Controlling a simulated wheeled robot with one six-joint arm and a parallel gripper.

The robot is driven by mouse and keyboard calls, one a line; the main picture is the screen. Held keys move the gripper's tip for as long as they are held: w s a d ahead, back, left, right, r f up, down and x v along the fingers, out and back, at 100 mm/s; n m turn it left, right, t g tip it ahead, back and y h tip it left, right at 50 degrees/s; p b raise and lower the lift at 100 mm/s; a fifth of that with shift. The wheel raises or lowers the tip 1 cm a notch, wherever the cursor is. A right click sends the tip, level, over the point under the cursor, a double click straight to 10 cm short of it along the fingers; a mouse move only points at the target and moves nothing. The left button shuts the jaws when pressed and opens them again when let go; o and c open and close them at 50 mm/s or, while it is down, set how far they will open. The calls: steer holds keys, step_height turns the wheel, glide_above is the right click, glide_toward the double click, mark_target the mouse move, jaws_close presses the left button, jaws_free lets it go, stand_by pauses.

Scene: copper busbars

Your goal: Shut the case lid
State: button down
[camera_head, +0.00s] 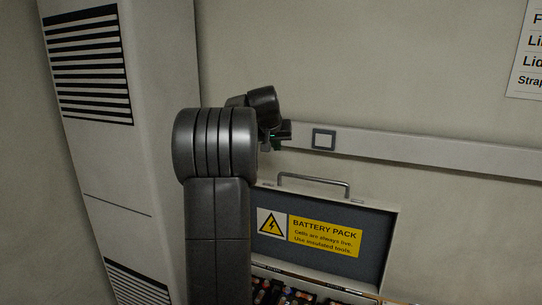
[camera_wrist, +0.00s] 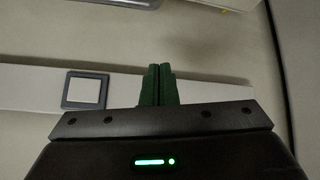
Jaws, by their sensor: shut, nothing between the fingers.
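The case lid (camera_head: 372,230) stands raised in the head view, its dark inner face toward me. It carries a yellow "BATTERY PACK" label (camera_head: 326,235) and a warning triangle, with a metal handle (camera_head: 313,180) along its top edge. The case's contents (camera_head: 290,294) show at the bottom edge of the picture, cut off. My gripper (camera_head: 277,145) is above and left of the handle, near the wall, partly hidden behind my arm. In the wrist view, its green fingers (camera_wrist: 159,85) are together and empty.
A pale wall rail (camera_head: 420,150) with a square socket or switch (camera_head: 323,139) runs behind and above the lid; the square also shows in the wrist view (camera_wrist: 86,91). A tall vented cabinet (camera_head: 135,150) stands at left. A printed notice (camera_head: 527,60) hangs upper right.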

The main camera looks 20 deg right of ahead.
steer(key=f+p, duration=0.1)
steer(key=f, duration=0.1)
steer(key=w+d+f, duration=0.1)
steer(key=f, duration=0.2)
steer(key=w+d+f+p, duration=0.1)
steer(key=f, duration=0.2)
steer(key=shift+w+p, duration=0.25)
steer(key=shift+p, duration=0.1)
steer(key=shift+s+a+f, duration=0.2)
steer(key=shift+s+f, duration=0.1)
steer(key=shift+s, duration=0.2)
steer(key=shift+s+f+b, duration=0.15)
steer(key=shift+b, duration=0.15)
